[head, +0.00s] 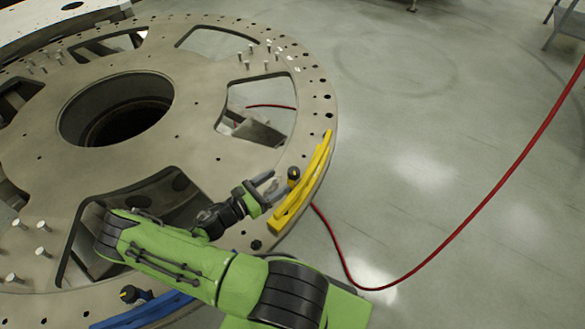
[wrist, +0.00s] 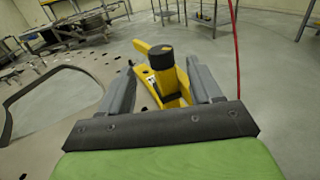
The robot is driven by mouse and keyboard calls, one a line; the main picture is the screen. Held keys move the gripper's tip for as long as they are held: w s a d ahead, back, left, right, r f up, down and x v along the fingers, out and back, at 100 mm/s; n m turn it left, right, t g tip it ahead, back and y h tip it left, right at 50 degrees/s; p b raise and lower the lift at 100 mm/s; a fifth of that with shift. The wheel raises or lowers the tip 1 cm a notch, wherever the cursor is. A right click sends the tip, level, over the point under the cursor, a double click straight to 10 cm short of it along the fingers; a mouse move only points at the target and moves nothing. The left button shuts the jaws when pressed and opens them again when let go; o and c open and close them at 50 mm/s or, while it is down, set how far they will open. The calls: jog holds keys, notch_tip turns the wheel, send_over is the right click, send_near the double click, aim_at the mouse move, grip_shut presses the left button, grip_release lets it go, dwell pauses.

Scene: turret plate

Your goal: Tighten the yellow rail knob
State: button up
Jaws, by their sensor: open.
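The yellow rail (head: 305,182) lies along the right outer edge of the round turret plate (head: 205,172). Its knob (head: 293,173) is dark with a little yellow on top and stands up at the rail's inner side. In the wrist view the knob (wrist: 161,57) shows beyond my fingers, with the yellow rail (wrist: 171,87) around and behind it. My gripper (head: 272,187) is open, its two grey fingers pointing toward the knob. In the wrist view the fingers of my gripper (wrist: 162,80) stand on either side of the knob, apart from it as far as I can tell.
A blue rail (head: 145,311) with another dark knob (head: 130,293) sits at the plate's near edge, close to my arm. Several metal pins stand on the plate, which has large cutouts. A red hose (head: 440,248) runs across the floor at right. Tables (wrist: 208,14) stand farther off.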

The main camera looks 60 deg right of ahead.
aim_at(289, 175)
jog(key=p+x, duration=0.1)
jog(key=x, duration=0.6)
jog(key=shift+s+d, duration=0.1)
jog(key=shift+c, duration=0.3)
jog(key=c, duration=0.9)
